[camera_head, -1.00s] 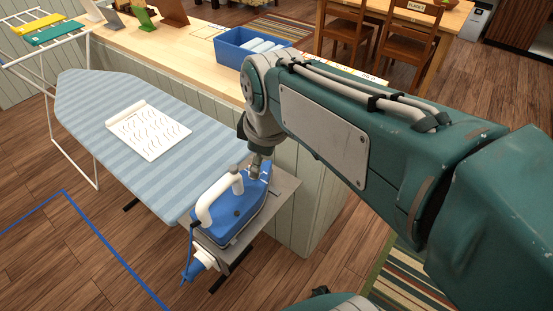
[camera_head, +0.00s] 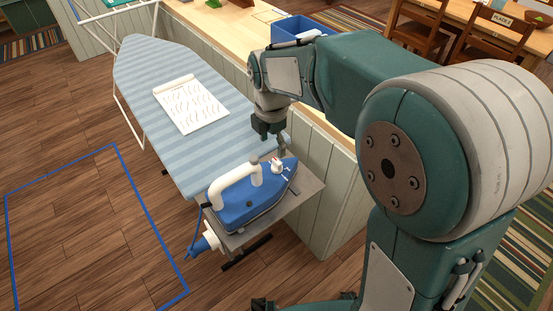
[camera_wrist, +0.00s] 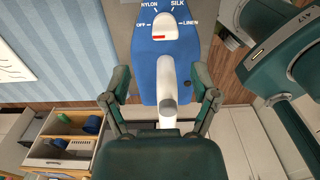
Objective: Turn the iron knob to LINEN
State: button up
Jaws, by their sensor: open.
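The blue iron (camera_head: 235,208) with a white handle rests on a grey plate (camera_head: 305,188) at the end of the ironing board. Its white knob (camera_head: 277,165) has a red mark and sits in front of the handle. In the wrist view the knob (camera_wrist: 165,27) is ringed by OFF at left, NYLON and SILK above, and LINEN (camera_wrist: 190,22) at right. The red mark is at the knob's lower left; its exact setting is unclear. My gripper (camera_head: 275,135) is above and behind the knob, empty. In the wrist view my gripper's fingers (camera_wrist: 162,90) are spread apart, with the handle between them in the picture.
The striped ironing board (camera_head: 150,70) carries a white sheet (camera_head: 190,104). A wooden counter (camera_head: 225,28) runs behind it, with a blue bin (camera_head: 290,28) on top. Chairs and a table stand at the upper right. Blue tape marks bare floor at left.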

aim_at(278, 160)
jog(key=f, duration=0.2)
jog(key=d+f, duration=0.1)
jog(key=f, duration=0.3)
jog(key=shift+d+f, duration=0.1)
jog(key=shift+d, duration=0.3)
jog(key=shift+a, duration=0.6)
jog(key=shift+c, duration=0.9)
jog(key=shift+a, duration=0.1)
jog(key=c, duration=0.5)
grip_shut()
jog(key=shift+d, duration=0.45)
